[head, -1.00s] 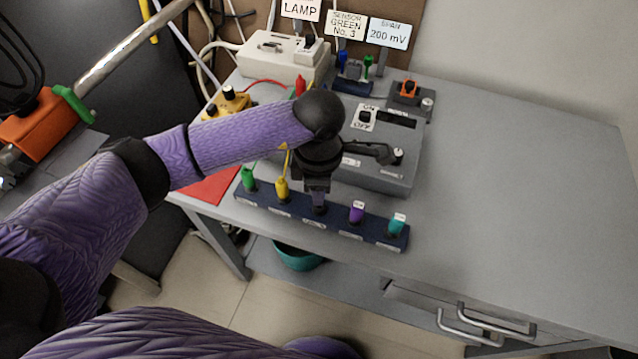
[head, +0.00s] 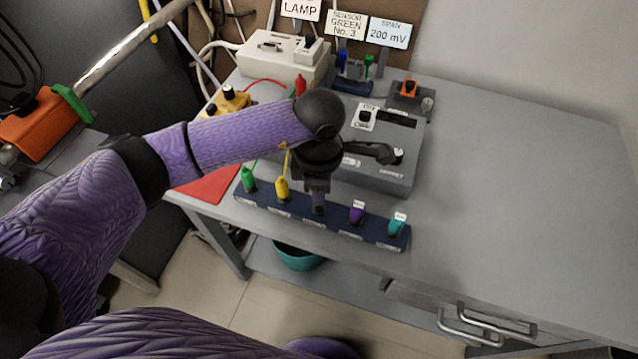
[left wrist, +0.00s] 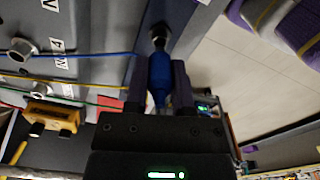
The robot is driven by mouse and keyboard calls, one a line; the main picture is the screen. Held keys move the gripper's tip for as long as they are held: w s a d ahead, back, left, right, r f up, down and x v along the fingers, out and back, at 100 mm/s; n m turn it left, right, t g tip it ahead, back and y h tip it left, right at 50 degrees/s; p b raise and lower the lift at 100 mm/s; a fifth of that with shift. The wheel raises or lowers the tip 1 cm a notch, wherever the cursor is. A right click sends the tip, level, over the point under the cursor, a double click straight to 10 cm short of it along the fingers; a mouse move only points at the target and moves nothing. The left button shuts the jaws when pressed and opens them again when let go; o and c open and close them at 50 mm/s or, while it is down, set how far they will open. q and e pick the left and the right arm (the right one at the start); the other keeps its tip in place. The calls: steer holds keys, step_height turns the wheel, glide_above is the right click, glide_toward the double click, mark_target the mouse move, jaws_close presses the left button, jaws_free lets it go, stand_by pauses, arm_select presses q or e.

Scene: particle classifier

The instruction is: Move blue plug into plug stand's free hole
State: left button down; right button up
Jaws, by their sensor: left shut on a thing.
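The plug stand (head: 377,228) is a dark blue bar along the table's front edge, with small labels on its front. My left gripper (head: 318,190) points down over its middle position. It is shut on the blue plug (left wrist: 159,78), which sits between the two fingers in the left wrist view. The plug's far end meets a dark round fitting (left wrist: 160,38); I cannot tell how deep it sits. In the head view the gripper hides most of the plug. My right gripper is not in view.
Green (head: 249,180), yellow (head: 282,188), purple (head: 357,213) and teal (head: 397,225) plugs stand in the bar beside my gripper. A grey switch box (head: 385,178) lies close behind. The table's right side is clear.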

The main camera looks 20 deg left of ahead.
arm_select(q)
steer(key=shift+f+b, duration=0.35)
steer(key=shift+f, duration=0.15)
steer(key=shift+f+b, duration=0.5)
steer(key=shift+f, duration=0.15)
steer(key=shift+f, duration=0.1)
steer(key=shift+a+f+b, duration=0.15)
steer(key=shift+f+b, duration=0.25)
